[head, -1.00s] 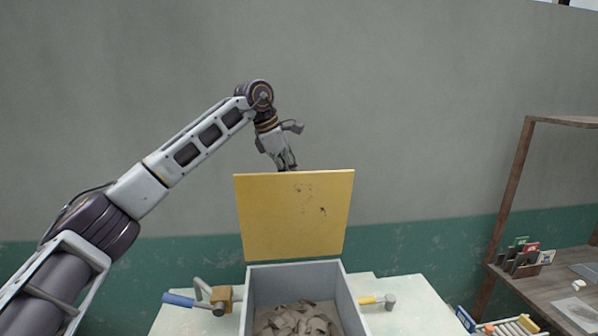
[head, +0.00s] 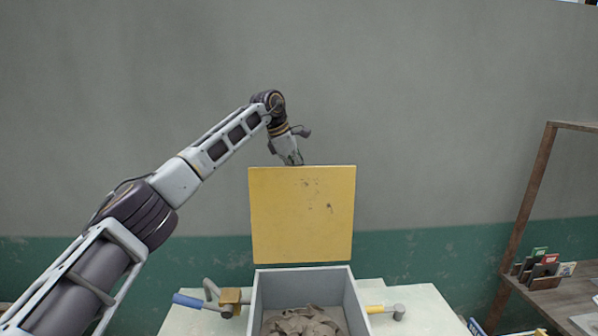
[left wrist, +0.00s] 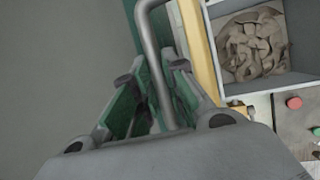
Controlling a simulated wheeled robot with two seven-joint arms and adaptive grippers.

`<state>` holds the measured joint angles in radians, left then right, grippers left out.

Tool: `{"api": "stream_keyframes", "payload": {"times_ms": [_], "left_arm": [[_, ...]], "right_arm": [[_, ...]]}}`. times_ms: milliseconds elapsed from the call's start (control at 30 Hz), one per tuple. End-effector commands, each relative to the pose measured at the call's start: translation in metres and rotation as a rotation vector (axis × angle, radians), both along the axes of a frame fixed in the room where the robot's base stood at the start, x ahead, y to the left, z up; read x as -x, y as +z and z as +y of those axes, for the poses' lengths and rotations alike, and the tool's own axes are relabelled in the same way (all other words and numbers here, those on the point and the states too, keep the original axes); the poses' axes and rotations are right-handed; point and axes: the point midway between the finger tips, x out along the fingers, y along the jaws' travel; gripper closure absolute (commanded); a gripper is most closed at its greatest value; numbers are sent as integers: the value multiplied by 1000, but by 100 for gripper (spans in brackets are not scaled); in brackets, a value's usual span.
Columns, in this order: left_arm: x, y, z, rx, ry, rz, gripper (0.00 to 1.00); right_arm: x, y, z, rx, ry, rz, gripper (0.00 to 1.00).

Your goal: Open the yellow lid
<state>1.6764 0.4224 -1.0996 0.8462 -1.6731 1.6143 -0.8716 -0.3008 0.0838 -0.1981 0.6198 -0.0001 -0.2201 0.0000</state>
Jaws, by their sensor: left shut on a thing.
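The yellow lid (head: 300,220) stands upright at the back of a grey box (head: 349,300), raised clear of its opening. In the left wrist view the lid (left wrist: 203,50) shows edge-on. My left gripper (head: 291,163) is behind the lid's top edge, its fingertips partly hidden by the lid. In the left wrist view the gripper (left wrist: 160,75) is shut on a grey bar handle (left wrist: 153,45), which passes between its fingers. Clay trimmings (head: 305,322) lie in the open box. My right gripper is in neither view.
The box stands on a pale table (head: 420,310). A blue-handled tool (head: 190,301) and a brass-coloured clamp (head: 231,297) lie left of it, a yellow-handled mallet (head: 385,310) right of it. A wooden shelf (head: 527,200) stands at the right. A wall is behind.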

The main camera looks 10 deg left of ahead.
Motion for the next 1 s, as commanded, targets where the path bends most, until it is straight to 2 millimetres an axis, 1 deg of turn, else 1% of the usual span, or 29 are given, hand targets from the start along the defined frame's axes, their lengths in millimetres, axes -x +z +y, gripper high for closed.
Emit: {"api": "stream_keyframes", "payload": {"times_ms": [33,400,633,867,900,1000], "left_arm": [[-3,-11,2,-9,5,14,100],[-17,-15,8,-9,11,6,100],[-19,-15,9,-7,14,4,100],[-19,-15,10,-7,17,4,100],[-19,-15,10,-6,18,5,85],[-19,-15,10,-7,17,6,72]], "right_arm": [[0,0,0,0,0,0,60],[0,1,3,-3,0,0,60],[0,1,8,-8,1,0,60],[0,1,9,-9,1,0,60],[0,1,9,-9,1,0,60],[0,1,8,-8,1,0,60]]}}
